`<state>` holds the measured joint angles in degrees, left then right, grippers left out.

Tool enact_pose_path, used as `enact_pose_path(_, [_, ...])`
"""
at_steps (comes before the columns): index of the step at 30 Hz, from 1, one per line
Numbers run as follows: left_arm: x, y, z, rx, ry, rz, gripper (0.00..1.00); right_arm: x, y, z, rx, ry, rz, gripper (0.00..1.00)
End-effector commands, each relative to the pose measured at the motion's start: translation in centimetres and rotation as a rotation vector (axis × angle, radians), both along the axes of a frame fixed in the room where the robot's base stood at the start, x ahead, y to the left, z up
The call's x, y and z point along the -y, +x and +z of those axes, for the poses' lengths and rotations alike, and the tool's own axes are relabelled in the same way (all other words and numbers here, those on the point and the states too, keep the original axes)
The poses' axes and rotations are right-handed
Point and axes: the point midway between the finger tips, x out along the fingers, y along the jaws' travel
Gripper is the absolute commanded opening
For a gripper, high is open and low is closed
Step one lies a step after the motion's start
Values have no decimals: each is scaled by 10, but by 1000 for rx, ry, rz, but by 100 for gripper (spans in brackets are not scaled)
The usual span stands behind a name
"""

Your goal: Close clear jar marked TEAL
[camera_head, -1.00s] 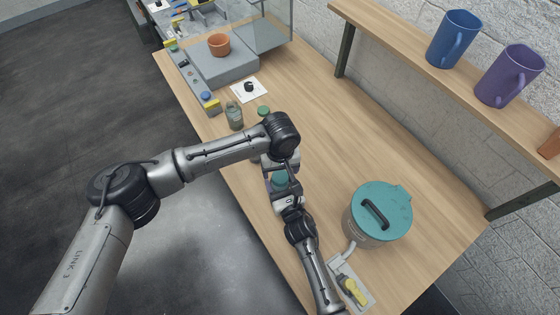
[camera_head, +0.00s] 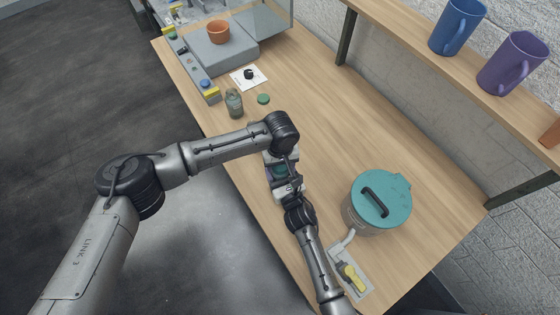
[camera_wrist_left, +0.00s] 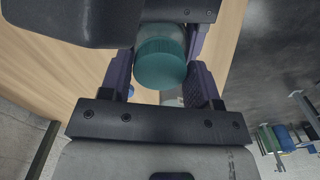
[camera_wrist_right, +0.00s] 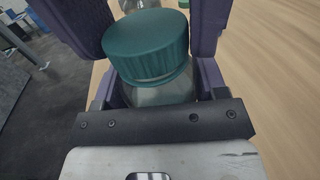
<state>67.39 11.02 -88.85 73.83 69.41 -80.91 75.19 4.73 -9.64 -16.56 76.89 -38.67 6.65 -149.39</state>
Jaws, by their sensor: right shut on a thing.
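A clear jar (camera_wrist_right: 162,94) with a teal lid (camera_wrist_right: 147,45) is upright between my two grippers. My right gripper (camera_wrist_right: 160,85) is shut on the jar's body below the lid. My left gripper (camera_wrist_left: 160,78) has its purple fingers on either side of the lid, which also shows in the left wrist view (camera_wrist_left: 160,65). Whether they press on it I cannot tell. In the head view the grippers face each other near the table's front edge, and the left arm partly hides the lid (camera_head: 281,170). I cannot read any marking.
Another jar (camera_head: 234,103) and a green cap (camera_head: 263,99) stand apart on the table (camera_head: 335,130). A large teal-lidded pot (camera_head: 380,201) and a yellow-handled valve (camera_head: 351,277) are at the right. A shelf with mugs (camera_head: 457,27) hangs at the wall.

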Motion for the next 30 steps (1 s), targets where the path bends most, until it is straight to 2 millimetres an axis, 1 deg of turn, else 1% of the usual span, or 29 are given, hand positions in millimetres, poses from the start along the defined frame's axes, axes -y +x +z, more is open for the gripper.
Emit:
enact_pose_path(1, [0,0,0,0,0,0,51,0,0,0,0,0,0,0])
enact_pose_path(9, [0,0,0,0,1,0,26,0,0,0,0,0,0,0])
enact_pose_path(11, [0,0,0,0,1,-7,26,0,0,0,0,0,0,0])
enact_pose_path(14, [0,0,0,0,0,-85,26,0,0,0,0,0,0,0])
enact_pose_path(17, [0,0,-1,-2,-1,-255,26,0,0,0,0,0,0,0])
enact_pose_path(30, [0,0,-1,0,0,-1128,26,0,0,0,-1,0,-1,0])
